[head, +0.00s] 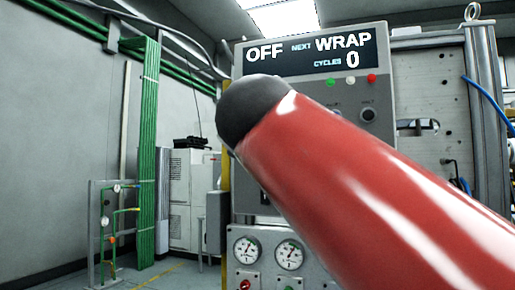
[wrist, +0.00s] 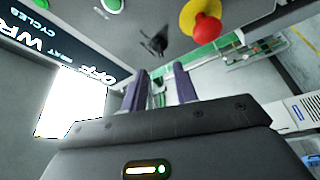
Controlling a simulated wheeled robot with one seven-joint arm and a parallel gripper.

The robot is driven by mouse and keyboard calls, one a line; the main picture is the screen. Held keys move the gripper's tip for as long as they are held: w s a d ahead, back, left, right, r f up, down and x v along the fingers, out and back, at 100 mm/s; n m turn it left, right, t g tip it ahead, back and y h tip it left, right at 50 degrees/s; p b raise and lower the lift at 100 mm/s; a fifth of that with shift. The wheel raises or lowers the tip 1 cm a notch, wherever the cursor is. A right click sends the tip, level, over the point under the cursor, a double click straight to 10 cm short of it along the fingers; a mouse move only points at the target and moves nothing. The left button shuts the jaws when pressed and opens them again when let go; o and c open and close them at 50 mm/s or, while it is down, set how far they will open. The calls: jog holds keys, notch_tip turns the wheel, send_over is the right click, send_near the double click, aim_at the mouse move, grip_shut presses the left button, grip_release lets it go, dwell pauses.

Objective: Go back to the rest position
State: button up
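My gripper (wrist: 161,72) shows in the wrist view with its two dark purple fingers apart and nothing between them. It is not seen in the head view, where my red arm with a dark rounded end crosses from the centre to the lower right. The arm hides much of the machine's control panel (head: 255,200). In the wrist view a black knob (wrist: 155,43) appears just beyond the fingertips; whether they touch it I cannot tell.
The panel display (head: 310,52) reads OFF, NEXT WRAP, CYCLES 0. A red button on a yellow base (wrist: 205,25) is near the gripper in the wrist view. Pressure gauges (head: 289,254) sit low on the machine.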

jog(key=shift+f, duration=0.1)
jog(key=s+d+f+m+g+h, duration=0.15)
jog(key=d+f+m+g, duration=0.35)
jog(key=f, duration=0.9)
jog(key=s+d+f+m+g+h, duration=0.1)
jog(key=s+d+f+m+g, duration=0.15)
jog(key=d+f, duration=0.7)
jog(key=s+f+m+g+y, duration=0.1)
jog(key=s+f+m+g, duration=0.2)
jog(key=s+f, duration=0.4)
jog(key=s+d+f+m+g+y, duration=0.1)
jog(key=s+f+m+g, duration=0.2)
jog(key=f, duration=1.9)
jog(key=s, duration=0.4)
jog(key=shift+d+f+m, duration=0.25)
jog(key=shift+f+m, duration=0.1)
jog(key=shift+g, duration=0.25)
